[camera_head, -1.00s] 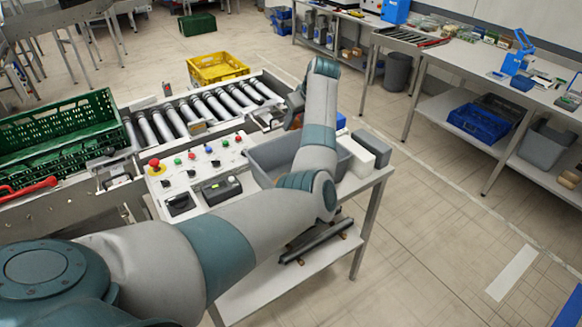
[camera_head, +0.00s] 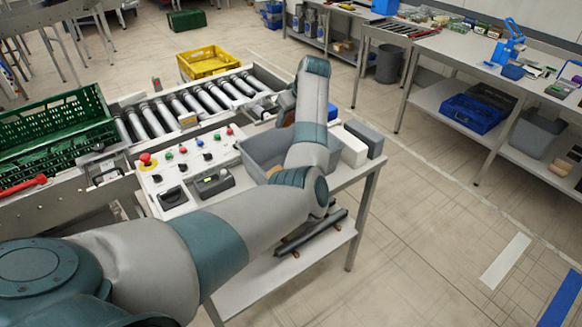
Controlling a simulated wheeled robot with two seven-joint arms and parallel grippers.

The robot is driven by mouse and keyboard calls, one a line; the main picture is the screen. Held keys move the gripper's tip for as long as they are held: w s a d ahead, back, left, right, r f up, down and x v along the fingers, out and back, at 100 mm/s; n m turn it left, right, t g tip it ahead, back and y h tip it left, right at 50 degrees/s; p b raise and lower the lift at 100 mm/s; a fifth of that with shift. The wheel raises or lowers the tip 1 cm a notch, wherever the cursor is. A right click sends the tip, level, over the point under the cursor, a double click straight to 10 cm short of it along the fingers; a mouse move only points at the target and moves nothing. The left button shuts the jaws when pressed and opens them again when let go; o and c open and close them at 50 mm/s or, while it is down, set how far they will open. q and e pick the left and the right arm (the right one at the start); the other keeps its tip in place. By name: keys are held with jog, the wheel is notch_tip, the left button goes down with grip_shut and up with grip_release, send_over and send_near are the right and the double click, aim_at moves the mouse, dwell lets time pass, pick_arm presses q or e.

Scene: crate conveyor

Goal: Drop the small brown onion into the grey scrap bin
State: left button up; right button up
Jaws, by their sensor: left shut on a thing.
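My left arm reaches from the lower left over the table and bends down at the wrist. My left gripper (camera_head: 287,113) is small and mostly hidden behind my own arm, above the far edge of the grey bin. It is shut on a small brown thing, seemingly the brown onion (camera_head: 289,119), of which only a sliver shows. The grey scrap bin (camera_head: 257,152) stands open on the table, partly covered by my forearm. Something brownish shows inside it, too small to tell. My right gripper is out of view.
A control panel (camera_head: 196,158) with buttons lies left of the bin. A roller conveyor (camera_head: 190,107) runs behind it, with a green crate (camera_head: 60,135) at left and a yellow crate (camera_head: 209,62) beyond. White and grey blocks (camera_head: 350,148) stand right of the bin.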

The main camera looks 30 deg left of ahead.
aim_at(289, 124)
pick_arm(q)
jog(key=shift+f+b, duration=0.85)
jog(key=shift+f, duration=0.65)
jog(key=o, duration=1.1)
jog(key=shift+o, duration=0.2)
jog(key=shift+r, duration=0.1)
jog(key=shift+d+r+b, duration=0.25)
jog(key=shift+r+b, duration=0.05)
jog(key=shift+r, duration=0.1)
jog(key=b+v, duration=0.6)
jog(key=v, duration=1)
jog(key=shift+r, duration=0.2)
jog(key=shift+f, duration=0.1)
